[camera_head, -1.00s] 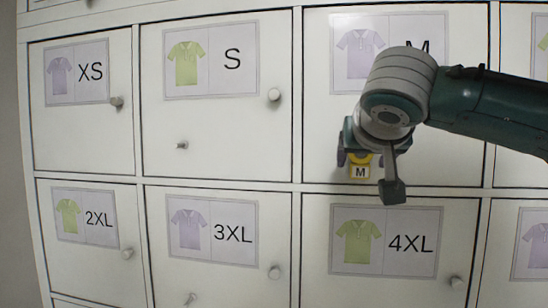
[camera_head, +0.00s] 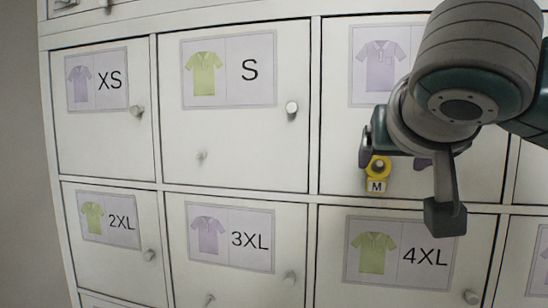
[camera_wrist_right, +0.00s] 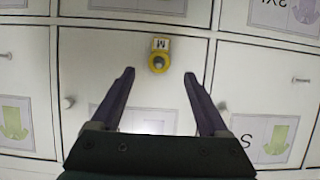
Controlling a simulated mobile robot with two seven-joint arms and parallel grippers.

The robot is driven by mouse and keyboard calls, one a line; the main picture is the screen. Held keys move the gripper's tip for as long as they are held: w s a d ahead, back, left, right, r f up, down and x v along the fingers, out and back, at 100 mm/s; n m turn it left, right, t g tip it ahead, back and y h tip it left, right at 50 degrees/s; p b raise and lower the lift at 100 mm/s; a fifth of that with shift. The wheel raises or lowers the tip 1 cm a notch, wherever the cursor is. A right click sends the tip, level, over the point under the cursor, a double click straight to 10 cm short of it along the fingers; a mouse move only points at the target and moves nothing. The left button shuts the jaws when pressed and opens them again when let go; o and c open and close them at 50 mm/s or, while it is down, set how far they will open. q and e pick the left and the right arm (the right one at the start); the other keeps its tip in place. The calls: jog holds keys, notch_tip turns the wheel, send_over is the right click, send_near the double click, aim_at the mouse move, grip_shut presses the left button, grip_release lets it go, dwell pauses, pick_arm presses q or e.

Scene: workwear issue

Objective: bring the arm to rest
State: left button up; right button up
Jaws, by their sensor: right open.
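My right gripper (camera_head: 393,158) is in front of the M door at the right of the head view. In the right wrist view its two dark purple fingers (camera_wrist_right: 159,75) are spread wide, with nothing between them. A yellow ring-shaped piece (camera_head: 378,166) with a small white M tag (camera_head: 376,186) is on the lower part of that door. In the right wrist view the yellow piece (camera_wrist_right: 158,64) is beyond the fingertips and apart from them, around a grey peg end. My left gripper is not in view.
White locker doors fill the wall, with shirt labels such as the S label (camera_head: 229,69) and the 4XL label (camera_head: 398,249). Round knobs stick out, such as the S door knob (camera_head: 291,108). A small peg (camera_head: 201,155) is on the S door.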

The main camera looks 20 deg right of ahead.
jog(key=s+a+f+n+g+y, duration=0.3)
jog(key=s+a+f, duration=0.2)
jog(key=s+f, duration=0.4)
jog(key=s+a+f+n+g+y, duration=0.2)
jog(key=s+a+f+n+y, duration=0.3)
jog(key=f, duration=0.5)
jog(key=s+f+g, duration=0.3)
jog(key=s+f, duration=0.2)
jog(key=s, duration=0.8)
notch_tip(320, 180, up, 12)
jog(key=w+p, duration=0.1)
jog(key=p, duration=1.1)
jog(key=shift+d+h, duration=0.35)
jog(key=shift+h, duration=0.05)
